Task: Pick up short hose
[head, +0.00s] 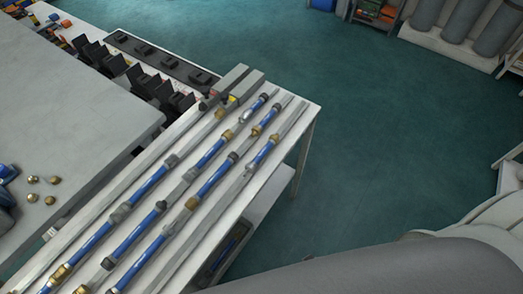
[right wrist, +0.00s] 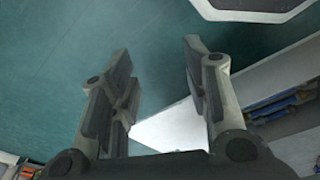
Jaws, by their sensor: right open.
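Several blue hoses with grey or brass end fittings lie in parallel rows on a long rack table in the head view. Shorter blue pieces lie toward the table's far right end, among them a short hose (head: 263,154) in the right-hand row and another short hose (head: 257,107) near the far corner. Longer hoses (head: 146,187) lie nearer. I cannot tell which piece the task means. My right gripper (right wrist: 158,62) is open and empty in the right wrist view, above the teal floor and a white surface; no hose shows between its fingers. My left gripper is not in view.
A grey worktop (head: 70,110) with several brass fittings (head: 33,180) stands left of the rack table. Grey blocks (head: 230,85) sit at the rack's far end. A lower shelf (head: 245,225) lies under the table. Teal floor (head: 390,140) to the right is clear.

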